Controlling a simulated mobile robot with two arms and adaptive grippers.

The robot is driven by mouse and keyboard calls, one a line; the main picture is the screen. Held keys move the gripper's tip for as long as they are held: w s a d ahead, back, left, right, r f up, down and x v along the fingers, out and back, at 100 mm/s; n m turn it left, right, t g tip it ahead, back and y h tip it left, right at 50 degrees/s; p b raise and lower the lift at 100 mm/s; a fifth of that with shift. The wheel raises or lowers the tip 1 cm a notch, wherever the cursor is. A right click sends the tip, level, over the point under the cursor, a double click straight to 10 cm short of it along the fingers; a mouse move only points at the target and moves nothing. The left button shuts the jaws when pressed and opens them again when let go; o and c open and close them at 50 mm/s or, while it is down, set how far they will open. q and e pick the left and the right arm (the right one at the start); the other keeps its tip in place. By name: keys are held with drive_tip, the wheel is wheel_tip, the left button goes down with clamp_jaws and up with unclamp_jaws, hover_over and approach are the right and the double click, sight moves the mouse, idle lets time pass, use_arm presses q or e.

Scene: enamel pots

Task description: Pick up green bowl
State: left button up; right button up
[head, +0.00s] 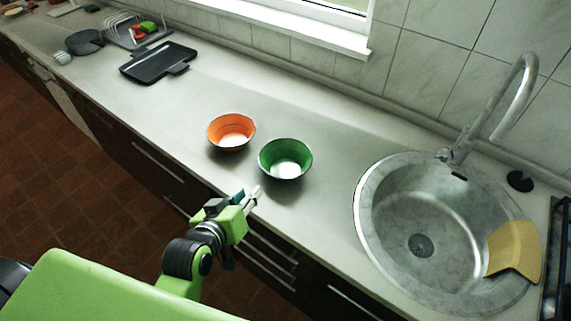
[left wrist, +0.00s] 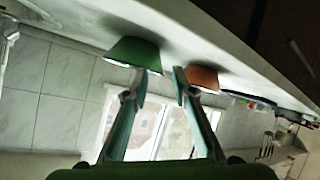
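The green bowl (head: 286,160) stands upright on the counter, right of the orange bowl (head: 231,132). My left gripper (head: 249,194) is at the counter's front edge, in front of the green bowl and a little to its left, apart from it. In the left wrist view, which is turned upside down, the left gripper (left wrist: 160,76) has its two fingers spread with nothing between them. The green bowl (left wrist: 135,51) shows beyond the left finger and the orange bowl (left wrist: 203,77) beyond the right one. My right gripper is not in view.
The round metal sink (head: 375,245) lies to the right, with a faucet (head: 515,90) behind and a yellow cloth-like piece (head: 513,250) at its rim. A black tray (head: 158,62) and a dish rack (head: 125,33) are far left. The counter around the bowls is clear.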

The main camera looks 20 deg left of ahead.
sight(262, 158)
use_arm(q)
drive_tip(key=shift+w+a+r+n+t, duration=0.3)
drive_tip(key=shift+w+a+r+t, duration=0.05)
drive_tip(key=shift+w+r, duration=0.15)
drive_tip(key=shift+w+a+r+n+t, duration=0.3)
drive_tip(key=shift+w+r+t, duration=0.1)
drive_tip(key=shift+r, duration=0.1)
drive_tip(key=shift+y, duration=0.3)
drive_tip(key=x, duration=0.4)
drive_tip(key=p+x, duration=0.1)
drive_tip(key=x, duration=0.3)
drive_tip(key=shift+w+a+r, duration=0.1)
drive_tip(key=shift+w, duration=0.3)
drive_tip(key=shift+w+p, duration=0.35)
drive_tip(key=shift+w, duration=0.05)
drive_tip(key=p+x, duration=0.1)
drive_tip(key=x, duration=0.2)
drive_tip(key=shift+f, duration=0.2)
drive_tip(key=shift+w+f, duration=0.3)
drive_tip(key=shift+w, duration=0.3)
